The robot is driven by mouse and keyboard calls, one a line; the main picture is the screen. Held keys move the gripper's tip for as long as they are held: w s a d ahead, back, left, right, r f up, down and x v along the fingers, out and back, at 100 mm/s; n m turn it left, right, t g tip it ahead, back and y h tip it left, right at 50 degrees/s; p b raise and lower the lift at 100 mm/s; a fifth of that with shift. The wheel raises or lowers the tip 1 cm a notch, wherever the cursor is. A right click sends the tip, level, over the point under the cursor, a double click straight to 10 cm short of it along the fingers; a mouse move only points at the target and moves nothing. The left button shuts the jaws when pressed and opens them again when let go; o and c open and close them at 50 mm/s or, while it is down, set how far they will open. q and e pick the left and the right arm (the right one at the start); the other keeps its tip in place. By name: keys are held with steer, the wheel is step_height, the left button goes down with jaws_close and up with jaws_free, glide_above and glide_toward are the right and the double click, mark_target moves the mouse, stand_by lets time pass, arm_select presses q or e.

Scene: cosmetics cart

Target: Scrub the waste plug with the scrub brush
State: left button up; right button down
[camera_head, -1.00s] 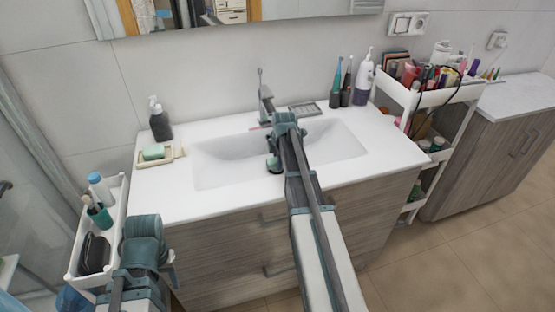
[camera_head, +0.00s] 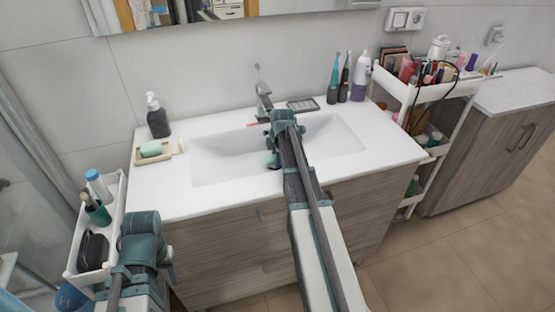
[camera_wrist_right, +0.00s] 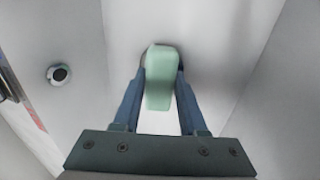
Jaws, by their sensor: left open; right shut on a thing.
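My right gripper (camera_head: 271,150) is over the white sink basin (camera_head: 220,166). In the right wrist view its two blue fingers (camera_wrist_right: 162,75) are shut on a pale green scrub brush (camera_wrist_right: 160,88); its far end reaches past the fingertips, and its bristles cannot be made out. A round metal fitting with a dark centre (camera_wrist_right: 59,74) shows to the left of the brush, clearly apart from it; I cannot tell whether it is the waste plug. In the head view my arm hides part of the basin. My left gripper (camera_head: 168,264) is open and empty beside the left caddy.
The tap (camera_head: 263,100) stands behind the basin, close to my right gripper. A soap dish (camera_head: 171,157) and dispenser (camera_head: 157,121) are on the left counter. A white caddy (camera_head: 121,205) holds bottles at left; a loaded cart (camera_head: 440,97) stands at right.

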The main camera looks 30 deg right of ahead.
steer(key=shift+w+d, duration=0.25)
steer(key=shift+w, duration=0.65)
steer(key=shift+s, duration=0.15)
